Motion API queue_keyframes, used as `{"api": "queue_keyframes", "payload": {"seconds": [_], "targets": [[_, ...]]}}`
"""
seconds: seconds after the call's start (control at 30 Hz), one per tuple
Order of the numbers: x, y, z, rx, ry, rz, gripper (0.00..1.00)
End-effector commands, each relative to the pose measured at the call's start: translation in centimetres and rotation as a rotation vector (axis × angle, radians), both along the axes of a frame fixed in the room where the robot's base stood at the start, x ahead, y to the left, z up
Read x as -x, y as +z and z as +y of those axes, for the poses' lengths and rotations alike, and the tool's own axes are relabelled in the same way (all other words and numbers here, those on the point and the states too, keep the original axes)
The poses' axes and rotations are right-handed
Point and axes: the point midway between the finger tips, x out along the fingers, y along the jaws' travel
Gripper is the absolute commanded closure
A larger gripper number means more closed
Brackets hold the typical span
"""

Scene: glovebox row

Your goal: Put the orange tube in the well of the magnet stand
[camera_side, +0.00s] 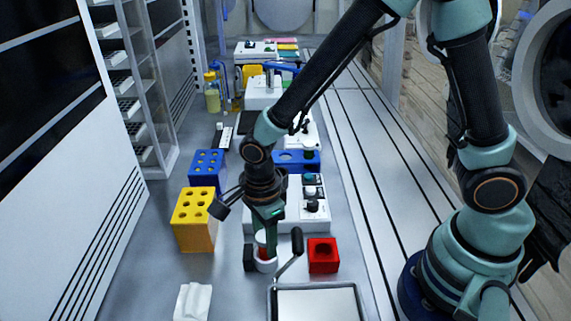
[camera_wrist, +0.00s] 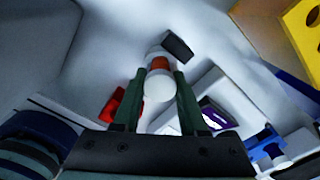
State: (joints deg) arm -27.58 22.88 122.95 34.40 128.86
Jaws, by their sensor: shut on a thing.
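The orange tube (camera_wrist: 160,63) has a pale round cap (camera_wrist: 158,86) that faces the wrist camera. My gripper (camera_wrist: 157,78) has a green finger on each side of the tube and is shut on it. In the side view my gripper (camera_side: 265,222) points down, and a strip of the tube (camera_side: 261,238) shows beneath the fingers. The magnet stand, a small white cup (camera_side: 266,265) with a black block (camera_side: 249,257) at its left, is directly below. The tube's lower end overlaps the cup's mouth; how deep it sits is hidden.
A red block (camera_side: 323,255) with a dark hole stands to the right. A yellow rack (camera_side: 195,232) and a blue rack (camera_side: 207,168) are on the left. A tray (camera_side: 316,304) with a black-handled rod is in front. A white device (camera_side: 318,215) stands behind.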

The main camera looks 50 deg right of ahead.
Motion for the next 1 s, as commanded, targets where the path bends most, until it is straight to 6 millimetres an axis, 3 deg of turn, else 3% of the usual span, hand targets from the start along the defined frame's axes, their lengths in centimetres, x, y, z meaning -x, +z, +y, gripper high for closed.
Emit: {"api": "queue_keyframes", "payload": {"seconds": [0.37, 0.4, 0.47, 0.83, 1.0], "targets": [[0.0, -0.4, 0.0, 0.0, 0.0, 0.0, 1.0], [0.0, -0.4, 0.0, 0.0, 0.0, 0.0, 0.47], [0.0, -0.4, 0.0, 0.0, 0.0, -0.001, 0.28], [0.0, -0.1, 0.0, -0.001, 0.0, -0.001, 0.28], [-0.1, 1.8, 0.1, -0.003, 0.0, -0.006, 0.28]]}}
